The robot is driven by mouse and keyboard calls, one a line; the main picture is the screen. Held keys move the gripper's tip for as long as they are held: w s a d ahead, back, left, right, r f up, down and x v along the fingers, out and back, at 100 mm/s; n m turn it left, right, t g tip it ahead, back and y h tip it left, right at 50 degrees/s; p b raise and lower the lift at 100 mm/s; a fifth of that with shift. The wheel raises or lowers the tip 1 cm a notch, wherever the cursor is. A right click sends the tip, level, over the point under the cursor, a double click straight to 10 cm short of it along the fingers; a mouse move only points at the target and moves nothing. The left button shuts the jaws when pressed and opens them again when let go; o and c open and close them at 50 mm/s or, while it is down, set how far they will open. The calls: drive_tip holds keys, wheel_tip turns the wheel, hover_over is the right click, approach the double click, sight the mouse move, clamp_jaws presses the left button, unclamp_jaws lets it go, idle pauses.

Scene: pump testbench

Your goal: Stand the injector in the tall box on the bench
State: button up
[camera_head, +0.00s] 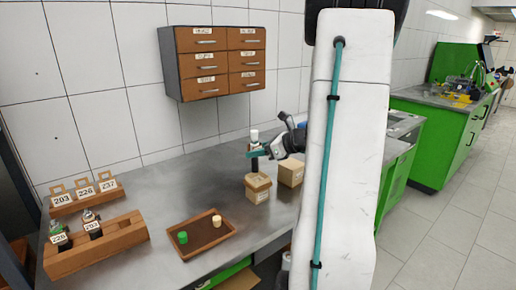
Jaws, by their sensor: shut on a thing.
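My gripper (256,152) has teal fingers and is shut on the injector (254,164). The injector is small and dark with a pale top, and it looks upright. It is held just above a cardboard box (258,194) with a raised rim. The injector's lower end is too small to tell whether it is inside the rim. A second cardboard box (291,176) stands right behind it to the right, partly hidden by my arm. I cannot tell for sure which box is taller.
A wooden rack (100,250) at the left holds injectors with tags. Number cards (84,193) stand behind it. A brown tray (196,248) holds a green cap and a cream cap. Drawers (213,62) hang on the wall. The bench between tray and wall is clear.

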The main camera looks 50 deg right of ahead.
drive_tip(key=shift+s, duration=0.15)
drive_tip(key=shift+s+d+f, duration=0.1)
drive_tip(key=shift+s+d, duration=0.05)
drive_tip(key=shift+s, duration=0.15)
idle(0.6)
drive_tip(key=shift+f, duration=0.8)
idle(0.3)
drive_tip(key=shift+f, duration=0.35)
drive_tip(key=shift+f, duration=0.4)
drive_tip(key=shift+f, duration=0.3)
drive_tip(key=shift+f, duration=0.3)
idle(0.6)
drive_tip(key=shift+f, duration=0.35)
